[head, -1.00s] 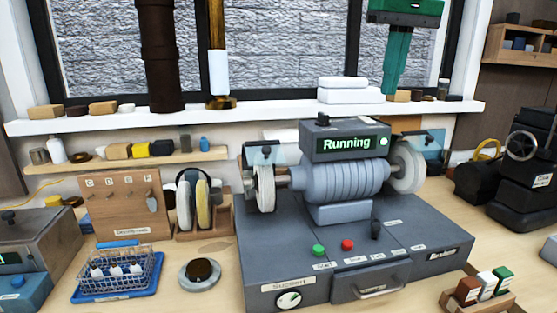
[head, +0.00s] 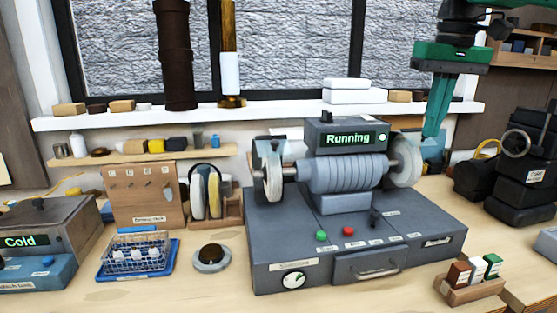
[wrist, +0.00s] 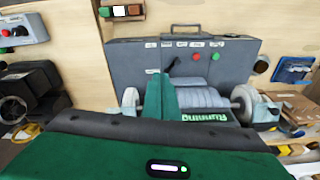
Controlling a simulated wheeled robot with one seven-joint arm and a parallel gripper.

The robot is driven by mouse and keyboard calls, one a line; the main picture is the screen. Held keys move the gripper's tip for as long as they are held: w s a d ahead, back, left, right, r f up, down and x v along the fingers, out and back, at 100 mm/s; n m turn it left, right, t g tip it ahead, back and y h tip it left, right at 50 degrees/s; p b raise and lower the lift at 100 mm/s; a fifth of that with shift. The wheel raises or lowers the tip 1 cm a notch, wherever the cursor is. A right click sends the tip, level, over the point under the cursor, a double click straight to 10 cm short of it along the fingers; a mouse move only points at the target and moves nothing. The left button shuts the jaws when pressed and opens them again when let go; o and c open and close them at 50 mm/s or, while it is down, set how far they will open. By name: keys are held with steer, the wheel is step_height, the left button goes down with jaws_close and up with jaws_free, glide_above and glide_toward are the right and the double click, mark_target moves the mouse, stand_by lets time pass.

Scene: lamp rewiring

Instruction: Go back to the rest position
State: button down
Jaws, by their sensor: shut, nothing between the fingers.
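My green gripper (head: 430,132) hangs, fingers down, at the upper right of the head view. It is shut and empty, in front of the window sill and above and behind the right wheel of the grinding machine (head: 345,250). The wrist view shows the shut green fingers (wrist: 161,80) over the machine's motor. The machine's display (head: 348,138) reads "Running". A green button (head: 321,236) and a red button (head: 348,231) are on its front deck. Nothing hangs from the fingers.
Black machinery (head: 522,170) stands at the right. Shelves line the back.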

steer(key=s+d+f+m, duration=0.2)
steer(key=s+d+f, duration=0.35)
steer(key=f, duration=0.25)
steer(key=s+d+f+m, duration=0.2)
steer(key=s+d+f, duration=0.2)
steer(key=s+f, duration=0.3)
steer(key=s+f+m+g, duration=0.1)
steer(key=s+f+m, duration=0.1)
steer(key=s+f, duration=1.2)
steer(key=shift+d+f, duration=0.35)
steer(key=shift+f, duration=0.6)
